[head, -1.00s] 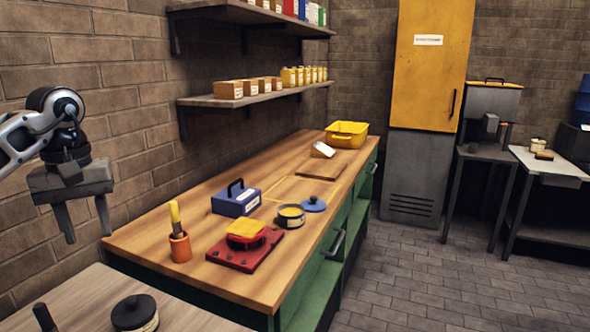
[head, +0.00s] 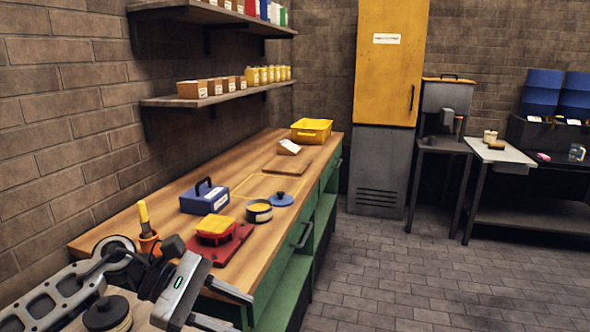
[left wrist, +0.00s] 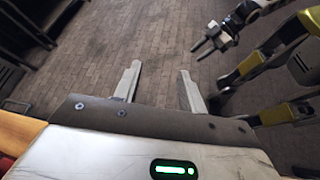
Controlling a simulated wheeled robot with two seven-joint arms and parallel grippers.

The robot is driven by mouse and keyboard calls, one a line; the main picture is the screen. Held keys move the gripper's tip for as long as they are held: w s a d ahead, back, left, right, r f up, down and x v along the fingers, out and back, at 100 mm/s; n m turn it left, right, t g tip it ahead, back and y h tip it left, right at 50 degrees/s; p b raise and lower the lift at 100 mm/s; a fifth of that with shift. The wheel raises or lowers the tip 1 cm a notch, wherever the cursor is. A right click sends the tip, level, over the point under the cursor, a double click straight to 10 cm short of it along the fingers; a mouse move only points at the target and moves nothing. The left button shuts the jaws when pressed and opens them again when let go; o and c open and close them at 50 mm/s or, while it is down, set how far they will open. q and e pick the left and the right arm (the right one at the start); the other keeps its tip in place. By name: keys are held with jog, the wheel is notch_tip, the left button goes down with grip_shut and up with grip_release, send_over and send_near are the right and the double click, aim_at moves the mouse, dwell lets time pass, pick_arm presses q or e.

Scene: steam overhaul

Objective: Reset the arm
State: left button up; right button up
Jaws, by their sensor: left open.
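My left gripper (head: 240,312) is at the lower left of the head view, in front of the near end of the wooden workbench. In the left wrist view its two fingers (left wrist: 160,72) are apart with nothing between them, over the paved floor. Another gripper (left wrist: 208,40), which looks like my right one, shows small at the upper right of the left wrist view.
The workbench (head: 120,228) holds a red block with a yellow top (head: 215,228), a blue box (head: 205,197), a round tin (head: 258,211) and a yellow bin (head: 311,130). A dark-lidded pot (head: 107,314) sits close by my left arm. The floor (head: 400,265) to the right is clear.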

pick_arm(q)
jog(key=s+d+n+t+h, duration=0.2)
jog(key=d+n+t+h, duration=0.3)
jog(key=n, duration=0.6)
jog(key=s+a+f+n+t+y, duration=0.1)
jog(key=a+f+n+t+y, duration=0.35)
jog(key=n, duration=1.15)
jog(key=s+a+f+n+t+y, duration=0.1)
jog(key=f+n+t+y, duration=0.6)
jog(key=n, duration=0.9)
jog(key=s+a+f+n+g+y, duration=0.3)
jog(key=s+a+f+n+g, duration=0.1)
jog(key=s+f+n, duration=0.8)
jog(key=shift+s+a+f+n+g, duration=0.15)
jog(key=shift+s+f+n+g, duration=0.2)
jog(key=shift+f+g, duration=0.5)
